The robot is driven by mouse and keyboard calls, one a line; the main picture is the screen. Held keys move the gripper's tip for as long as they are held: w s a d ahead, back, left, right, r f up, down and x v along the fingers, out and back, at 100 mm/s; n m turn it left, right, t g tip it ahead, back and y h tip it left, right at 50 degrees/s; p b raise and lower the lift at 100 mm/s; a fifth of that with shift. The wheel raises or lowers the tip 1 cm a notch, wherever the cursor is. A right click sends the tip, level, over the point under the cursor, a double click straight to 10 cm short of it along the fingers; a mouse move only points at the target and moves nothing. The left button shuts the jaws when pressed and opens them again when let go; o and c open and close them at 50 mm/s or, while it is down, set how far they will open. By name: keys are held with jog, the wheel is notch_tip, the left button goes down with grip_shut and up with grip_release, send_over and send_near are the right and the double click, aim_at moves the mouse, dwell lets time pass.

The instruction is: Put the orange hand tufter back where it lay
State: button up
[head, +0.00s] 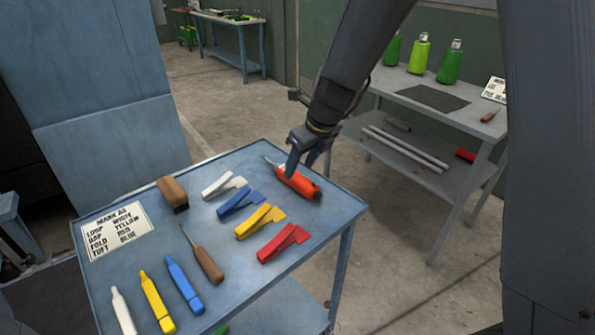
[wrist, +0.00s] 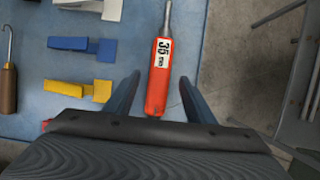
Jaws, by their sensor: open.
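The orange hand tufter (head: 298,184) lies at the right back part of the blue table, its metal tip pointing to the back left. In the wrist view the tufter (wrist: 158,85) lies on the tabletop with a white label reading 35. My gripper (head: 306,160) is directly over it in the head view. In the wrist view my gripper (wrist: 160,92) is open, one finger on each side of the tufter's orange body, with gaps showing. I cannot tell how high the fingertips are above the table.
The blue table (head: 345,207) also holds white, blue, yellow and red clips (head: 283,243), a brown brush (head: 173,193), a wooden-handled hook (head: 205,260), several markers (head: 184,284) and a sign (head: 117,230). A grey bench (head: 465,117) with green bottles (head: 449,62) stands at the right.

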jog(key=v, duration=0.8)
jog(key=s+d+f+n+g+h, duration=0.1)
jog(key=s+d+n, duration=0.3)
jog(key=n, duration=0.5)
jog(key=s+d+f+n+h, duration=0.1)
jog(key=s+d+f+n, duration=0.2)
jog(key=s+d+n, duration=0.2)
jog(key=s+d+f+n+g+h, duration=0.1)
jog(key=s+d+f+n, duration=0.2)
jog(key=s+n, duration=0.7)
jog(key=shift+d+n+g, duration=0.3)
jog(key=shift+d+n, duration=0.75)
jog(key=shift+n, duration=0.95)
jog(key=shift+s+f, duration=0.1)
